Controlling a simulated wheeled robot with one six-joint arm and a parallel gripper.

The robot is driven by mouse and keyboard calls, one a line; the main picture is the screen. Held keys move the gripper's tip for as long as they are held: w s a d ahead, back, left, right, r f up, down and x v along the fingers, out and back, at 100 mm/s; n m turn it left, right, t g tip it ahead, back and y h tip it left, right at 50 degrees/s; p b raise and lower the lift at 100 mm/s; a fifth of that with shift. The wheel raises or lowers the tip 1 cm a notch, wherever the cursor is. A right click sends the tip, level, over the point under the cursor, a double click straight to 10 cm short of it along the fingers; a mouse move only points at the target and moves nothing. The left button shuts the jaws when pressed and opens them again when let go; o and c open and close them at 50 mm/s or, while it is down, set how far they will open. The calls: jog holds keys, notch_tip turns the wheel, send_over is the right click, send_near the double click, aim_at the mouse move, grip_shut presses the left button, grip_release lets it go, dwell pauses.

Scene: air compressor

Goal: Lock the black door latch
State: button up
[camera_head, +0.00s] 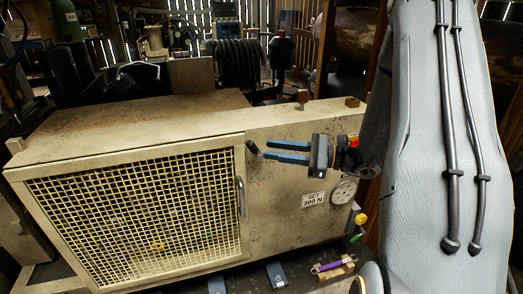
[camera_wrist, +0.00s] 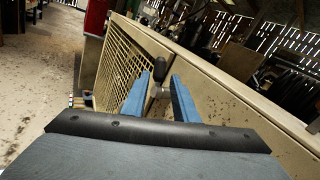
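The black door latch (camera_head: 253,147) is a small dark handle near the upper right corner of the compressor's mesh door (camera_head: 140,208). In the wrist view the latch (camera_wrist: 160,69) shows as a black knob, with a greyish stem below it. My gripper (camera_head: 266,150) has two blue fingers, which point left at the latch and stand apart. The latch appears just past the fingertips in the head view. In the wrist view it lines up with the gap between the fingers (camera_wrist: 161,77). I see no clear contact. The door looks closed against its frame.
A metal door handle (camera_head: 240,196) stands below the latch. A gauge (camera_head: 343,191) and a "SET 300 N" label (camera_head: 313,200) are on the right of the front panel. Small tools, including a purple one (camera_head: 328,266), lie below. The front of the mesh door is clear.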

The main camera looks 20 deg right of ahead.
aim_at(254, 150)
jog(key=shift+x, duration=2.2)
grip_shut()
